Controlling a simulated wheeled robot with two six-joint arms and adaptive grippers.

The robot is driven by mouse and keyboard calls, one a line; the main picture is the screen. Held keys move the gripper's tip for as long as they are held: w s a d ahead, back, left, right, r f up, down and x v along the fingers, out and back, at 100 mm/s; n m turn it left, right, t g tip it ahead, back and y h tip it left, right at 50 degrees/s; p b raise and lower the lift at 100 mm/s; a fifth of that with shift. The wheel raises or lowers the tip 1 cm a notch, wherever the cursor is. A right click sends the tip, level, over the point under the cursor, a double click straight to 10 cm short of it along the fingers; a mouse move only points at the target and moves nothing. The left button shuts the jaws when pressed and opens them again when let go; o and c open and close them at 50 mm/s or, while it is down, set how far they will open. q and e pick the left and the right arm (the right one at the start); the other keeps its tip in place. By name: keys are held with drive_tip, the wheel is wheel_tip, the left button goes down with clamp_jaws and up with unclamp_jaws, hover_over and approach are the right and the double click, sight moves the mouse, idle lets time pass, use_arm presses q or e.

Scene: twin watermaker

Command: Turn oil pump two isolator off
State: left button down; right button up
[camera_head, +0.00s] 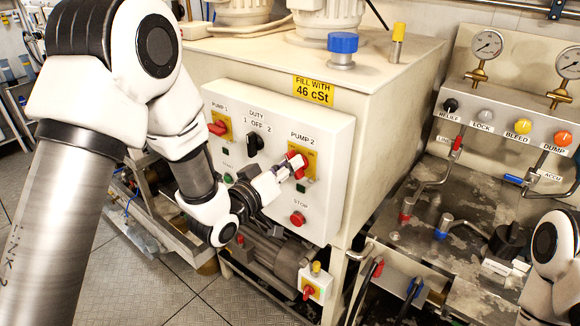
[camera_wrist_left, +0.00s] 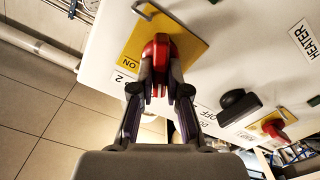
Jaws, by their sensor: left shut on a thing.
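The pump 2 isolator is a red handle (camera_head: 297,160) on a yellow plate (camera_head: 306,154), under the PUMP 2 label on the white control panel (camera_head: 330,190). My left gripper (camera_head: 286,170) reaches in from the left and is shut on this handle, partly covering it. In the left wrist view the red handle (camera_wrist_left: 160,50) sits between the two fingertips (camera_wrist_left: 159,92), with the yellow plate (camera_wrist_left: 193,38) behind it. An ON mark shows on the plate beside the handle; the handle's exact setting is hard to tell. My right gripper is out of view.
The panel also has the pump 1 isolator (camera_head: 217,128), a black duty selector (camera_head: 254,143) and a red stop button (camera_head: 298,218). A small red-and-yellow switch box (camera_head: 313,287) is below. Gauges, coloured knobs and valves stand at right, near my right arm.

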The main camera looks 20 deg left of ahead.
use_arm(q)
drive_tip(key=n, duration=1.1)
drive_tip(key=shift+w+a+f+n, duration=0.1)
drive_tip(key=shift+a+f+n, duration=0.1)
drive_tip(key=shift+f+n, duration=0.1)
idle(0.3)
drive_tip(key=c, duration=1.2)
unclamp_jaws()
drive_tip(key=shift+o, duration=0.2)
drive_tip(key=v, duration=0.7)
drive_tip(key=shift+s, duration=0.2)
